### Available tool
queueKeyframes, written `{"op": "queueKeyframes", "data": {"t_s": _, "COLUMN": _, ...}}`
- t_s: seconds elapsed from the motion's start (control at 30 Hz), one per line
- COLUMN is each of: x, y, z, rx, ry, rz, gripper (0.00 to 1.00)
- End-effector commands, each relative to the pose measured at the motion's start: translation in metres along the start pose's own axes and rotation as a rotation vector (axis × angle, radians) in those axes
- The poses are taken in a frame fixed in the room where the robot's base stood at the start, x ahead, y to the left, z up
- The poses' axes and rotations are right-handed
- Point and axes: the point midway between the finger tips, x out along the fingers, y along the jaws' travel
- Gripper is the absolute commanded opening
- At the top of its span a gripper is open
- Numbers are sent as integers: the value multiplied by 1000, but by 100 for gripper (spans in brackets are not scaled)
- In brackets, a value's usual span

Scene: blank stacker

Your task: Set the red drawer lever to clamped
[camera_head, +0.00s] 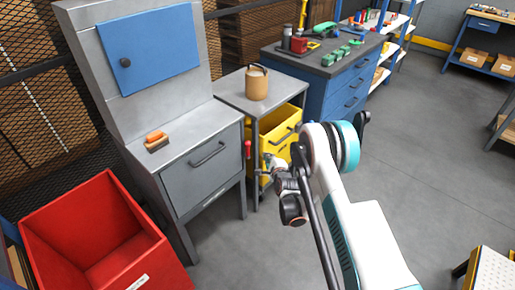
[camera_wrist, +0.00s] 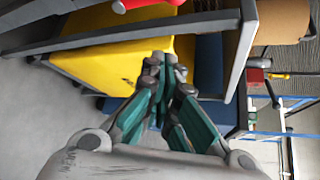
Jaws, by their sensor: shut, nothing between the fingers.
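The red drawer lever (camera_head: 248,148) hangs at the right side of the grey cabinet, beside the yellow drawer (camera_head: 285,150). A red piece, likely the same lever (camera_wrist: 146,4), is cut off by the top edge of the wrist view. My gripper (camera_head: 267,168) is just right of and slightly below the lever, in front of the yellow drawer. In the wrist view my gripper (camera_wrist: 160,62) is shut and empty, its tips in front of the yellow drawer (camera_wrist: 110,60). It appears apart from the lever. I cannot tell the lever's exact setting.
The grey cabinet (camera_head: 203,172) has a closed drawer and a brush on top. A small grey table (camera_head: 232,90) carries a tan pot (camera_head: 257,83). A red bin (camera_head: 100,235) stands at lower left. A blue workbench (camera_head: 345,90) is behind.

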Motion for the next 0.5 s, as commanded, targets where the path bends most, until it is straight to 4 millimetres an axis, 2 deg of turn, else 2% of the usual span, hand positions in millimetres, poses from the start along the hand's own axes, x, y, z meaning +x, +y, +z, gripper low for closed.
{"op": "queueKeyframes", "data": {"t_s": 0.17, "x": 4, "y": 0, "z": 0, "rx": -1, "ry": 0, "rz": 0, "gripper": 0}}
{"op": "queueKeyframes", "data": {"t_s": 0.27, "x": 14, "y": 1, "z": -1, "rx": 0, "ry": 0, "rz": 0, "gripper": 0}}
{"op": "queueKeyframes", "data": {"t_s": 0.5, "x": 58, "y": 3, "z": -2, "rx": -2, "ry": 0, "rz": 1, "gripper": 0}}
